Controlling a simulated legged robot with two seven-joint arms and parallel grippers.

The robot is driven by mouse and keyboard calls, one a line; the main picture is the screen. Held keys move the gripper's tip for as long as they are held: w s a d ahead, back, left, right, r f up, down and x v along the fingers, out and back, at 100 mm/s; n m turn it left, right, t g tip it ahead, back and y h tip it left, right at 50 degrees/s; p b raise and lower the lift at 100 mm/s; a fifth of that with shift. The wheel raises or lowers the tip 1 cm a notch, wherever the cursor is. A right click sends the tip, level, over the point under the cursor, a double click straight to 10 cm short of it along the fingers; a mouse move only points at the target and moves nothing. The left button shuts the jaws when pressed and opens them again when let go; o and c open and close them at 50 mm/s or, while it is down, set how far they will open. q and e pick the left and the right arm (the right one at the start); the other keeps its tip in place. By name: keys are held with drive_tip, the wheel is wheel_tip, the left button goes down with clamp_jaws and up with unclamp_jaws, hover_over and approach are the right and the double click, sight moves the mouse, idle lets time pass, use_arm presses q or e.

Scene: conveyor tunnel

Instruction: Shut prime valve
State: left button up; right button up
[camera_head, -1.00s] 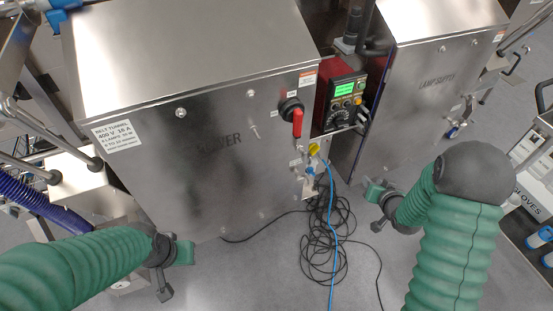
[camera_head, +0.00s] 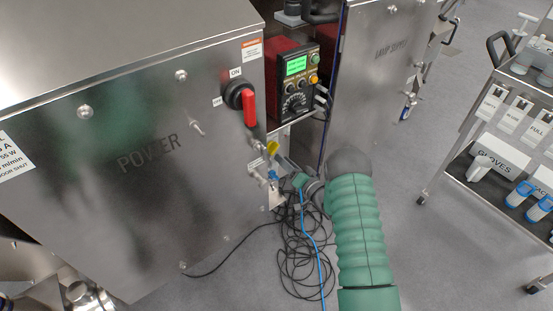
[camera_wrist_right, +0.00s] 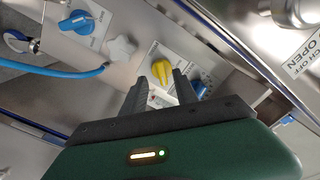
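A yellow valve knob (camera_head: 272,148) sits on the side of the POWER cabinet, below the red switch. In the right wrist view the yellow knob (camera_wrist_right: 162,70) sits on a pale label, just beyond and between my open right fingertips (camera_wrist_right: 159,77). A blue knob (camera_wrist_right: 200,88) is beside the right finger. A white knob (camera_wrist_right: 122,48) and another blue knob (camera_wrist_right: 76,22) are to the left. Their small labels are unreadable, so I cannot tell which is marked prime. In the head view my right gripper (camera_head: 290,170) is close to these valves. My left gripper is out of view.
The red switch handle (camera_head: 249,108) hangs down near the ON label. A control box (camera_head: 296,82) with a green screen is behind. Black cables (camera_head: 290,262) and a blue hose (camera_head: 318,250) trail on the floor. A cart (camera_head: 470,150) stands at right.

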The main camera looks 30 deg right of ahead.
sight(275, 152)
drive_tip(key=w, duration=0.2)
drive_tip(key=w+b, duration=0.1)
drive_tip(key=w, duration=0.1)
drive_tip(key=shift+w+a, duration=0.2)
drive_tip(key=shift+w, duration=0.05)
clamp_jaws()
